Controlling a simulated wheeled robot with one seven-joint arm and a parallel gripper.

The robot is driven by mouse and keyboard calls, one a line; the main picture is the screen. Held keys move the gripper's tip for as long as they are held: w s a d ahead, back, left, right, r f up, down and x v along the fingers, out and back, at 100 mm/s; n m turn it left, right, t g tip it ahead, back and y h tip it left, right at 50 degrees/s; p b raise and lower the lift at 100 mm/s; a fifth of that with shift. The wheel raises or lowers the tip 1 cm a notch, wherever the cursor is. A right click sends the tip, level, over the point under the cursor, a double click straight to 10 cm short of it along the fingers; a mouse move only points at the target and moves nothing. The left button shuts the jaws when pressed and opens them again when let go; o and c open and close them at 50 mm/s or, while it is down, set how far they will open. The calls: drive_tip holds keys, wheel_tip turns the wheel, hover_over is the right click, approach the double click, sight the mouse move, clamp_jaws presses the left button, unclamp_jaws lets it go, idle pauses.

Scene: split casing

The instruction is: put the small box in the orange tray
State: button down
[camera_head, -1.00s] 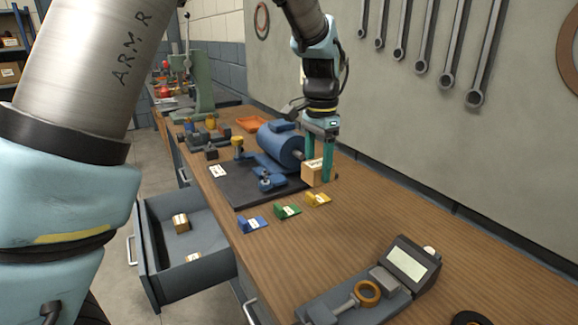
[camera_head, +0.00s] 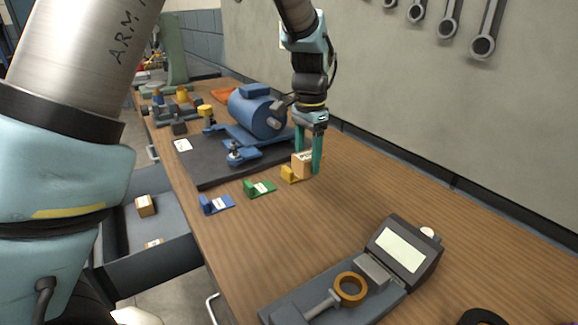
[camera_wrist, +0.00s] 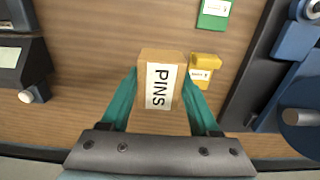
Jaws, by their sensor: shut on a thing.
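A small brown box (camera_head: 301,161) with a white label is between the teal fingers of my gripper (camera_head: 308,160). The orange tray (camera_head: 224,95) lies far back on the bench, partly hidden behind the blue motor. It is out of the wrist view.
A blue motor (camera_head: 257,112) on a dark mat (camera_head: 212,171) stands between the box and the tray. Yellow (camera_head: 290,174), green (camera_head: 259,188) and blue (camera_head: 216,204) blocks line the mat's near end. A gauge (camera_head: 402,250) stands front right. An open drawer (camera_head: 160,268) holds brown boxes.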

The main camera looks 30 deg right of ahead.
sight(307, 155)
drive_tip(key=shift+f+p, duration=0.6)
drive_tip(key=shift+f, duration=2.75)
drive_tip(key=shift+f, duration=0.15)
drive_tip(key=shift+c, duration=0.6)
unclamp_jaws()
wheel_tip(307, 155, up, 12)
drive_tip(key=shift+r+b, duration=0.15)
drive_tip(key=shift+b, duration=0.8)
